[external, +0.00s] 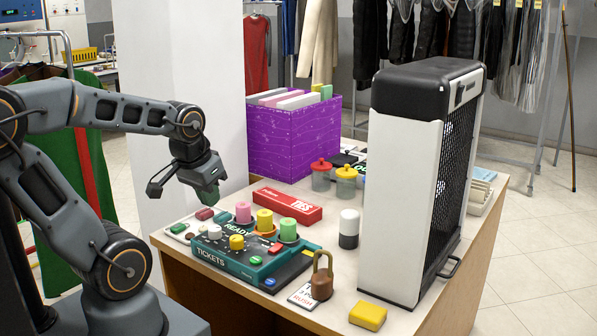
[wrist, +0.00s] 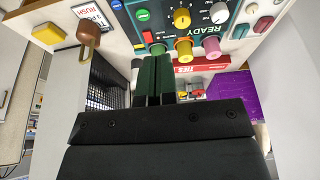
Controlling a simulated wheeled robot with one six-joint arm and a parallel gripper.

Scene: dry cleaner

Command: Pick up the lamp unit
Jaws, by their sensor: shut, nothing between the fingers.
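No single thing is plainly marked as the lamp unit. A dark teal panel box (external: 232,262) labelled READY and TICKETS lies on the desk, with pink (external: 243,212), yellow (external: 265,221) and green (external: 288,230) cylinders along its far side. White and yellow knobs sit nearer its front. A white cylinder with a black base (external: 349,229) stands upright to its right. My gripper (external: 209,197) is shut and empty, above the desk's left end, left of the pink cylinder and apart from it. In the wrist view its green fingers (wrist: 153,80) are together, with the panel box (wrist: 205,22) beyond.
A red TIES box (external: 287,206) lies behind the panel. A brass padlock (external: 321,276), a RUSH card (external: 304,296) and a yellow block (external: 367,315) are at the front. A tall white-and-black machine (external: 405,190) stands right. A purple file box (external: 290,140) and lidded jars (external: 321,175) are behind.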

